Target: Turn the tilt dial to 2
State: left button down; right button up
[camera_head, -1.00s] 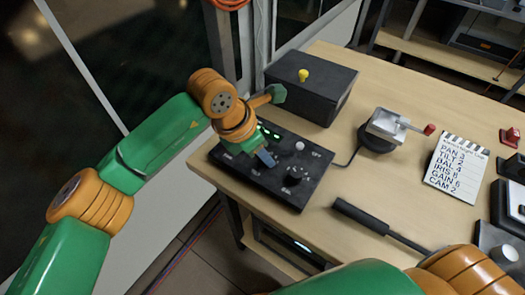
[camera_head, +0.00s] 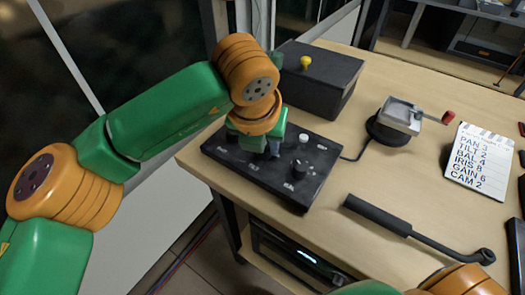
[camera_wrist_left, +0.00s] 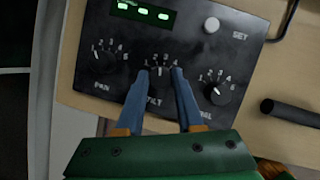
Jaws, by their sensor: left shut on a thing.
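The tilt dial (camera_wrist_left: 160,71) is a black knob in the middle of the dark control panel (camera_head: 225,157), with printed numbers around it. In the left wrist view its label is partly covered, and its white mark points roughly up, between the fingers. My left gripper (camera_wrist_left: 161,82) is shut on it, one blue finger at each side. In the head view my left gripper (camera_head: 262,152) comes down over the panel and hides the dial. My right gripper is out of view.
The pan dial (camera_wrist_left: 103,60) is to the left and the BAL dial (camera_wrist_left: 216,94) to the right. A white SET button (camera_wrist_left: 211,25) and green display (camera_wrist_left: 143,13) are above.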

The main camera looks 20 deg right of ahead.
aim_at(266, 169)
pick_arm(q)
jog(key=shift+d+n+y+b, duration=0.1)
jog(key=shift+n+y+b, duration=0.45)
jog(key=shift+n, duration=1.05)
jog(key=c, duration=0.5)
grip_release()
jog(key=shift+c, duration=0.2)
jog(key=v, duration=0.7)
jog(key=shift+s, duration=0.15)
jog(key=shift+d, duration=0.1)
